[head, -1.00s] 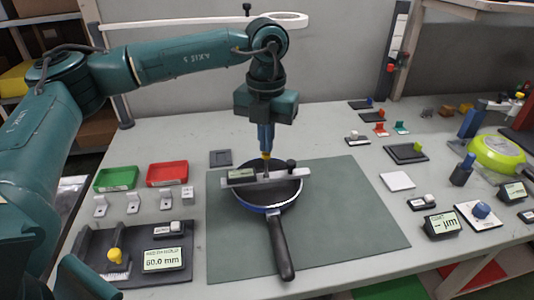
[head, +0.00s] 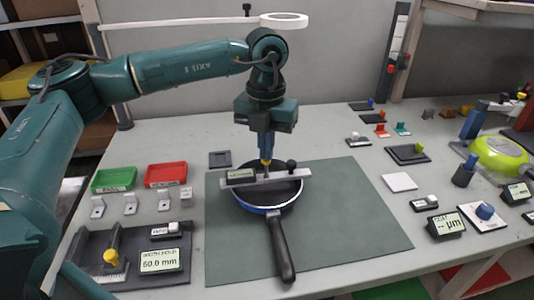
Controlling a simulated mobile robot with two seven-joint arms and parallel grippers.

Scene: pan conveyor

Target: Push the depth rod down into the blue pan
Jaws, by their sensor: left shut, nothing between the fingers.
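The blue pan (head: 281,198) sits on the dark green mat with its black handle pointing toward the front. A grey depth gauge bar (head: 270,181) with a small display lies across the pan's rim. My left gripper (head: 266,160) points straight down over the bar, shut, with its tips at a small yellow piece that looks like the top of the depth rod. Whether the tips touch it I cannot tell. The rod's lower part inside the pan is hidden behind the bar. My right gripper is not in view.
A green tray (head: 114,180) and a red tray (head: 165,175) stand left of the mat (head: 350,220). A "60.0 mm" display (head: 160,260) is at front left. Meters and a lime-green round object (head: 500,152) are at right. The mat right of the pan is clear.

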